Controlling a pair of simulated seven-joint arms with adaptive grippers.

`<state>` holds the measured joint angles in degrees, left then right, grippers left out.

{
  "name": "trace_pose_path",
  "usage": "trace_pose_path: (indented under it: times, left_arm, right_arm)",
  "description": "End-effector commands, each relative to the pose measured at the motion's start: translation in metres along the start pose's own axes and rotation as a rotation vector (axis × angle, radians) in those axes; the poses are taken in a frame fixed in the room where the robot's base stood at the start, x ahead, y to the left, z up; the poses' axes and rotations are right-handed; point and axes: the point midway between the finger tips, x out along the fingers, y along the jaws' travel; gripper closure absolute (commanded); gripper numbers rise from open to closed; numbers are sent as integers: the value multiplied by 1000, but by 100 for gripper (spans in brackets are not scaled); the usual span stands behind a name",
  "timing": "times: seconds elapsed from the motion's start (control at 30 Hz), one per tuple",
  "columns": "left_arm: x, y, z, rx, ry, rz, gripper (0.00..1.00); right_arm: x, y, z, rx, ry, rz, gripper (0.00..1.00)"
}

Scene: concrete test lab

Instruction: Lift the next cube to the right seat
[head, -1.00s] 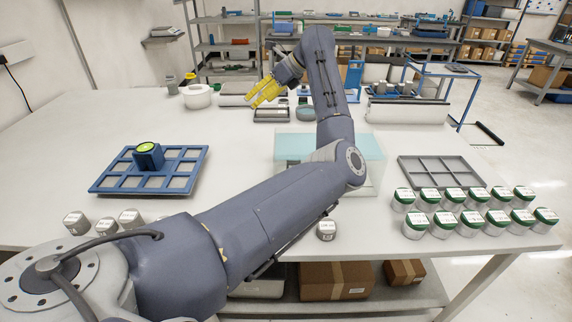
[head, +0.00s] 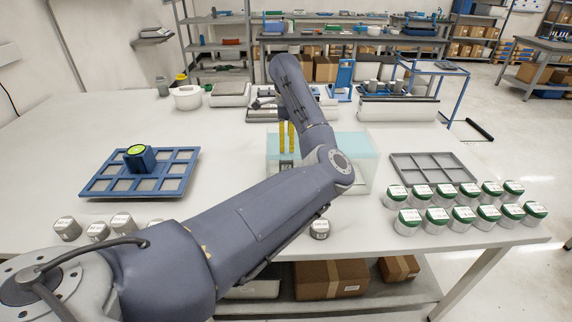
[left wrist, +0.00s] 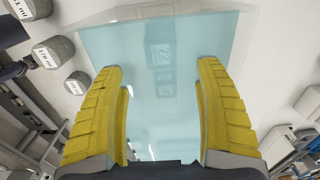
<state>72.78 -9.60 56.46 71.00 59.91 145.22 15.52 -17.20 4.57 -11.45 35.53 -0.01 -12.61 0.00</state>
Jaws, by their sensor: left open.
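My left gripper (head: 286,151) points down at the translucent teal box (head: 358,172), its yellow fingers apart and empty. In the left wrist view the open fingers (left wrist: 160,68) frame the teal surface (left wrist: 190,120). A faint labelled block (left wrist: 161,53) shows through or in that surface; I cannot tell its exact depth. Several small grey cubes with white labels (head: 122,221) stand at the front left. One more cube (head: 320,228) stands at the front edge, beside my arm. A blue compartment tray (head: 100,186) holds a blue block with a green top (head: 140,158). My right gripper is out of view.
An empty grey divided tray (head: 433,168) lies at right. Two rows of green-lidded jars (head: 463,219) stand in front of it. A white pot (head: 187,98) and bench equipment (head: 398,108) line the back. The table between blue tray and teal box is clear.

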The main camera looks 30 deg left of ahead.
Motion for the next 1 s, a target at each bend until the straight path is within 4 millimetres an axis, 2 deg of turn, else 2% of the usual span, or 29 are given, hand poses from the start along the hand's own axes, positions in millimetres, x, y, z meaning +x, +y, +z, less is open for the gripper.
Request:
trace_pose_path:
  times: [0.03,0.2,0.47,0.8,1.0]
  left_arm:
    - [9,0,1,1,-2,2,29]
    - [28,0,1,1,-2,0,29]
    - [40,0,1,0,-2,0,29]
    - [78,-1,1,2,-3,1,29]
    - [89,-2,1,1,-2,-1,29]
  right_arm:
    - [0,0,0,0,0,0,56]
    - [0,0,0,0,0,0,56]
    - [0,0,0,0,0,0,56]
    - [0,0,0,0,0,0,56]
    - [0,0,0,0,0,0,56]
